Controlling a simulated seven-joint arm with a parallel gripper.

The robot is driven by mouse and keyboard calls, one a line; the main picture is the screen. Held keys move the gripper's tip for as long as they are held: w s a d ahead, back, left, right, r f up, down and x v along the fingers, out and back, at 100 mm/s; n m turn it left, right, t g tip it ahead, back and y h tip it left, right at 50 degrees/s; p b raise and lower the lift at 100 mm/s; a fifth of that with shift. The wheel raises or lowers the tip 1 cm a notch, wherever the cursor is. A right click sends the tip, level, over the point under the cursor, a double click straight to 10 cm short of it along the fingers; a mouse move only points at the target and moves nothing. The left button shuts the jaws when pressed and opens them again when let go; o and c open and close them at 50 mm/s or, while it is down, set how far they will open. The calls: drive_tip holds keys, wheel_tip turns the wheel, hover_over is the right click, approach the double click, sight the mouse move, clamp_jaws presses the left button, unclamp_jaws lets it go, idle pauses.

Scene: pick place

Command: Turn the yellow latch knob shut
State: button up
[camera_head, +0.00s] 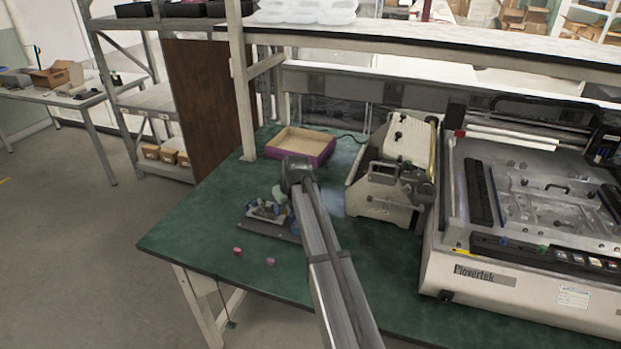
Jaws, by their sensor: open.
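My gripper (279,196) is at the end of my arm, low over the left part of the green table. It is open, and its fingertips are small and partly hidden by my arm. Just below it is a small fixture (262,212) with blue and pale parts, next to a dark flat plate (268,231). I cannot tell whether the gripper touches the fixture. I cannot make out a yellow latch knob; it may be hidden or too small to see.
Two small pinkish pieces (237,251) lie near the front edge of the green table (185,232). A purple-sided open box (318,153) stands behind. A pale machine (385,200) and a large Plovertek machine (520,290) stand right. The table's left corner is clear.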

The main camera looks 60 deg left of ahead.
drive_tip(key=n+g, duration=0.1)
drive_tip(key=n, duration=0.2)
drive_tip(key=n+g+h, duration=0.1)
drive_tip(key=n, duration=0.2)
drive_tip(key=shift+w+a, duration=0.15)
drive_tip(key=shift+a, duration=0.05)
drive_tip(key=shift+w+d+r+n+g, duration=0.1)
drive_tip(key=shift+d+r+n+g, duration=0.05)
drive_tip(key=shift+r+n+g, duration=0.2)
drive_tip(key=w+d+r+m+t+h, duration=0.1)
drive_tip(key=w+d+r+m, duration=0.1)
drive_tip(key=r, duration=0.3)
drive_tip(key=w+d+r+m+t+h, duration=0.1)
drive_tip(key=w+d+r+m, duration=0.1)
drive_tip(key=w+r, duration=0.3)
drive_tip(key=shift+d+r+m+h, duration=0.25)
drive_tip(key=shift+r+m+h, duration=0.05)
drive_tip(key=shift+r+m, duration=0.5)
